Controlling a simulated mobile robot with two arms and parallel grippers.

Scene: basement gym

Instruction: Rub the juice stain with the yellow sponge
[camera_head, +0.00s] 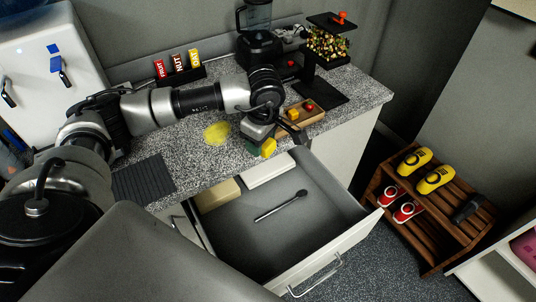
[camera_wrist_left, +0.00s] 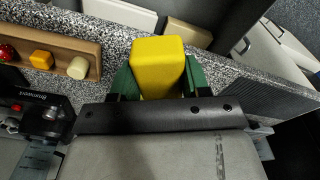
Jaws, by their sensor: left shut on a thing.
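The yellow sponge (camera_head: 268,147) is gripped between the green fingers of my left gripper (camera_head: 259,147), near the counter's front edge beside the open drawer. In the left wrist view the sponge (camera_wrist_left: 158,66) is a yellow block squeezed between both fingers of the left gripper (camera_wrist_left: 157,82). The juice stain (camera_head: 217,132) is a yellow patch on the speckled counter, left of the sponge and apart from it. It is not seen in the wrist view. I cannot tell how high the sponge is over the counter. My right gripper is not in view.
An open drawer (camera_head: 325,222) holding a dark utensil (camera_head: 280,206) juts out below the counter. A wooden tray (camera_head: 317,116) with small items stands right of the gripper. A bar holder (camera_head: 181,77) and blender (camera_head: 258,45) stand behind. A dark ribbed mat (camera_head: 143,181) lies front left.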

